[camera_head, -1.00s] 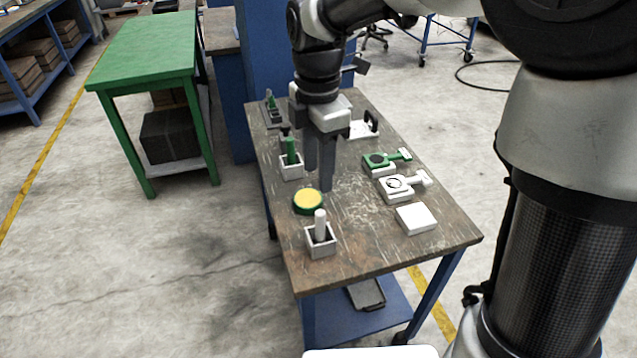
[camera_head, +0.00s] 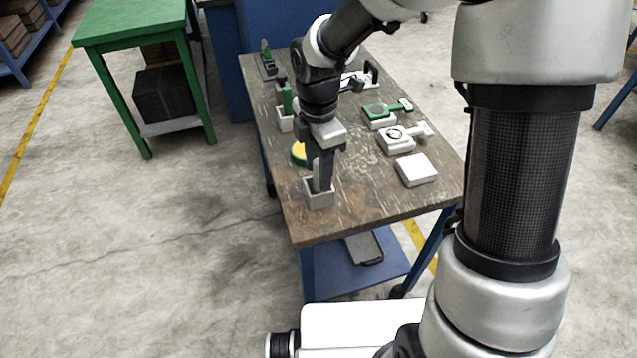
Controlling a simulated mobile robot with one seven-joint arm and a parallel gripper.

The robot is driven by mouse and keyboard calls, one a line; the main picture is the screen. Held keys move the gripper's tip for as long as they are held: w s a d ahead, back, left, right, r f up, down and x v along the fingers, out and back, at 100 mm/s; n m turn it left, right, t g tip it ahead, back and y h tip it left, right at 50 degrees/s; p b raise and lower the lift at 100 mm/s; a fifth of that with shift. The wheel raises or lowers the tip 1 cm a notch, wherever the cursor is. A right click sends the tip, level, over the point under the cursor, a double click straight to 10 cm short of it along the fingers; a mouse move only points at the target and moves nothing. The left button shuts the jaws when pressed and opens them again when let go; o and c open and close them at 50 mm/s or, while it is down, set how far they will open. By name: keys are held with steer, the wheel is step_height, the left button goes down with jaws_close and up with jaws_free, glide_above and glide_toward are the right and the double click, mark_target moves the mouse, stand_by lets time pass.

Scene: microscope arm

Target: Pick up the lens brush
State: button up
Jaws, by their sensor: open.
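My gripper (camera_head: 320,172) is open and points down over a small grey square holder (camera_head: 319,199) near the front of the workbench. Its fingers are around or beside the pale upright handle (camera_head: 316,175) standing in that holder; the fingers partly cover the handle, so I cannot tell if they touch it. A second upright handle, green (camera_head: 287,98), stands in a white holder (camera_head: 285,124) farther back. Either could be the lens brush; the bristles of both are hidden.
A yellow disc with green rim (camera_head: 299,153) lies just behind my gripper, partly covered. To the right lie a white square block (camera_head: 416,170), a white device (camera_head: 397,141) and a green-topped device (camera_head: 378,112). The bench (camera_head: 375,198) is bare at the front right.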

steer(key=shift+f, duration=0.35)
steer(key=shift+c, duration=0.4)
jaws_close()
steer(key=shift+r, duration=0.15)
